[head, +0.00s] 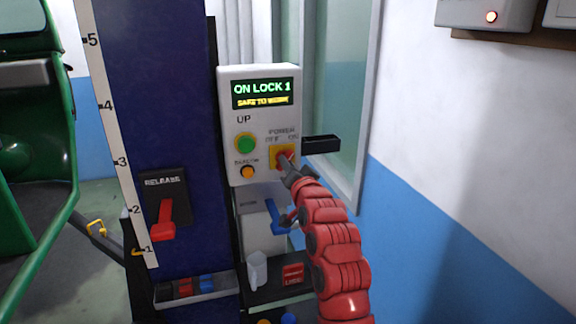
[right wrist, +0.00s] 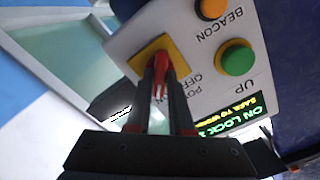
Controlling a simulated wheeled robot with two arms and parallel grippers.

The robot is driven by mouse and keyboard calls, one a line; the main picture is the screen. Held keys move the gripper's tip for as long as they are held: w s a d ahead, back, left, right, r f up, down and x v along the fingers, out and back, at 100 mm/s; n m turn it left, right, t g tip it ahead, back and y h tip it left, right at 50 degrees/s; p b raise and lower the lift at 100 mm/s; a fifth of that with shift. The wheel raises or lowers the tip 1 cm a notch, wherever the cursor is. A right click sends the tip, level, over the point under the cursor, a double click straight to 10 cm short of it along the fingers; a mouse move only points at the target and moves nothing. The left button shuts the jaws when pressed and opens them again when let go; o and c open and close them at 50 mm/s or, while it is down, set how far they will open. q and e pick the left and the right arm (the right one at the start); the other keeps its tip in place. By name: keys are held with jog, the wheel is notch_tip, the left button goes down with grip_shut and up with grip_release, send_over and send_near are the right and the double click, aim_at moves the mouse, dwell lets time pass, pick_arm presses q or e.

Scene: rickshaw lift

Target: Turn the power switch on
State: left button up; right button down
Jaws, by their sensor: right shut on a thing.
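The white control box (head: 228,150) is on the blue post. Its power switch is a red knob (head: 283,157) on a yellow plate (head: 276,150), under the labels POWER, OFF and ON. My right gripper (head: 289,162) is at the switch, coming from the lower right. In the right wrist view its two fingers (right wrist: 162,84) are shut on the red knob (right wrist: 160,66), one on each side. The fingers partly cover the knob, so I cannot tell which label it points to. The display (head: 264,92) is lit and reads "ON LOCK 1" and "SAFE TO WORK". My left gripper is not in view.
A green UP button (head: 245,142) and an orange beacon button (head: 247,172) sit left of the switch. A black bar (head: 321,144) sticks out right of the box. Below are a blue lever (head: 278,218) and a red release lever (head: 165,218).

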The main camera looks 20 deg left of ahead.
jog(key=c, duration=0.8)
grip_release()
jog(key=b+v, duration=0.5)
jog(key=v, duration=1.2)
jog(key=shift+d, duration=0.2)
jog(key=shift+s, duration=0.15)
